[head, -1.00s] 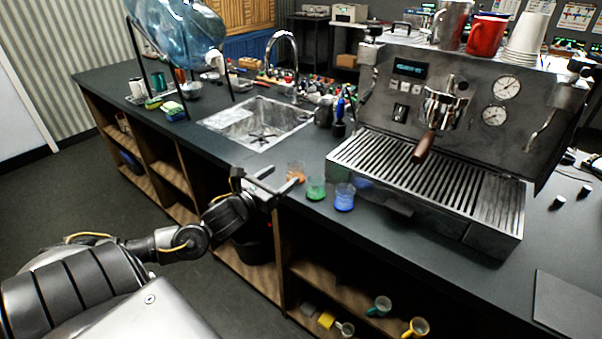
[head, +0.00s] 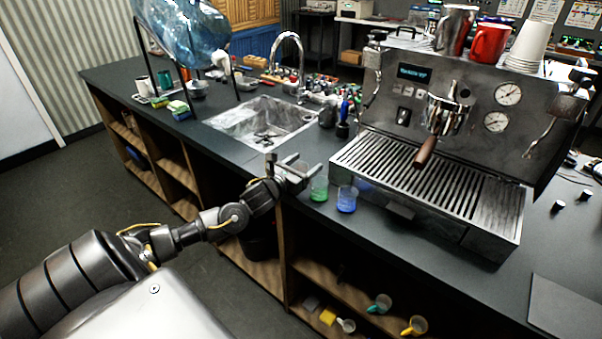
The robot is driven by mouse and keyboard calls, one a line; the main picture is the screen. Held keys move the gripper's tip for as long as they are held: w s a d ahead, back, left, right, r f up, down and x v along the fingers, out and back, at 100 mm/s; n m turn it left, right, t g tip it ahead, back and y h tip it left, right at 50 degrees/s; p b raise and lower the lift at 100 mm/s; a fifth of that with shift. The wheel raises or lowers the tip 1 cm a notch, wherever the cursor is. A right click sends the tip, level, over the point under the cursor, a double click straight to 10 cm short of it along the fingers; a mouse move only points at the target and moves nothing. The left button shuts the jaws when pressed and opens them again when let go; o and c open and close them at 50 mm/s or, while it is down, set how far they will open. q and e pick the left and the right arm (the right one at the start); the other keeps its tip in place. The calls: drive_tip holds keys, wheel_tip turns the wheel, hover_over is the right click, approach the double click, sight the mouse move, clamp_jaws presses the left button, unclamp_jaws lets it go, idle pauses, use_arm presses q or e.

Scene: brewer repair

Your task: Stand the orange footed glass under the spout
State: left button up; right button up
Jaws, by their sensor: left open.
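My left gripper (head: 293,170) is open at the counter's front edge, beside the row of small glasses. The orange footed glass is not clearly visible; the gripper covers the spot where it stood, left of the green glass (head: 319,189). I cannot tell whether the glass is between the fingers. The espresso machine (head: 390,80) stands to the right. Its group head (head: 446,112) carries a portafilter with a wooden handle (head: 425,153) above the slotted drip tray (head: 485,192). The spout itself is hard to make out. My right gripper is not in view.
A blue glass (head: 346,200) stands right of the green one, close to the machine's front left corner. The sink (head: 262,122) and its tap lie behind the gripper. Mugs and stacked cups top the machine. The drip tray is clear.

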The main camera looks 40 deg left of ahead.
use_arm(q)
drive_tip(key=shift+w, duration=0.25)
drive_tip(key=c, duration=1.2)
drive_tip(key=shift+o, duration=0.2)
